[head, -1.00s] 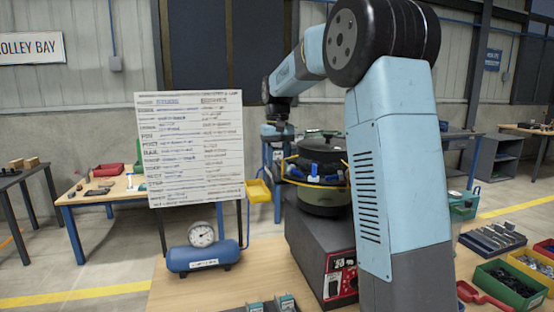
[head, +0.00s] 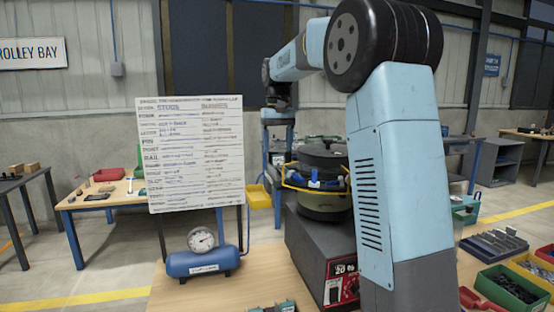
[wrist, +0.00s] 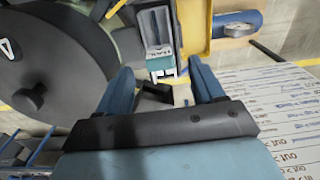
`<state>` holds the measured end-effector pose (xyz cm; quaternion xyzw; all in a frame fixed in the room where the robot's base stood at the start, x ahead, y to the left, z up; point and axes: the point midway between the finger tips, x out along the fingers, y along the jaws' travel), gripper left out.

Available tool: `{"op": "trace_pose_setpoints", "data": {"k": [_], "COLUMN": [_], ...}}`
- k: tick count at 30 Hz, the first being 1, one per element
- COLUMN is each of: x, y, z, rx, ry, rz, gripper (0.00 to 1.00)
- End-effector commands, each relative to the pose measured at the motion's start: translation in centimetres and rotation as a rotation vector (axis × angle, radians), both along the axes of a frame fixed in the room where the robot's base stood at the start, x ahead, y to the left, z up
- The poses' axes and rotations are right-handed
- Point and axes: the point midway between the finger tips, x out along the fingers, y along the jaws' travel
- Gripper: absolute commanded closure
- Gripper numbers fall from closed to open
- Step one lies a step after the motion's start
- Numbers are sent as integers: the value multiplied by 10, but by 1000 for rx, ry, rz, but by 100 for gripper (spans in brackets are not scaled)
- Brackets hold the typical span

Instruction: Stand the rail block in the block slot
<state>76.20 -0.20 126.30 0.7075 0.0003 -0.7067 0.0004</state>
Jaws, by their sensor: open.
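My gripper (wrist: 160,72) has its two blue fingers spread apart in the wrist view, with no clear contact on anything between them. In the head view my gripper (head: 277,103) is above the bowl feeder (head: 322,200), small and dark. A grey channelled piece with a teal front (wrist: 157,32) lies just beyond the fingertips, beside a yellow edge. I cannot tell whether it is the block slot. Blue pieces sit on the feeder's yellow rim.
A white written board (head: 197,155) and a blue tank with a gauge (head: 203,262) stand left of the feeder. The dark round feeder top (wrist: 50,65) fills the wrist view's left. Bins of parts (head: 505,288) stand at right. Teal-and-grey items lie at the front table edge.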

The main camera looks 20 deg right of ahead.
Motion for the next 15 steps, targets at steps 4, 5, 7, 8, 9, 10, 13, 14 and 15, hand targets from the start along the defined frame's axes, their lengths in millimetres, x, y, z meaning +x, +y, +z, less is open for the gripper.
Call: {"op": "trace_pose_setpoints", "data": {"k": [4, 5, 7, 8, 9, 10, 13, 14, 15], "x": [1, 0, 0, 0, 1, 0, -1, -2, -5], "y": [0, 0, 0, 0, 0, 0, 0, 0, 0], "z": [27, 31, 40, 43, 47, 49, 54, 55, 57], "rx": [0, 0, 0, 0, 0, 0, 0, 0, -1], "ry": [-2, -2, -2, -1, -1, -1, -1, -3, -6], "rz": [0, 0, 0, 0, 0, 0, 0, 0, 0], "gripper": [32, 32, 32, 32, 32, 32, 32, 32, 32]}}
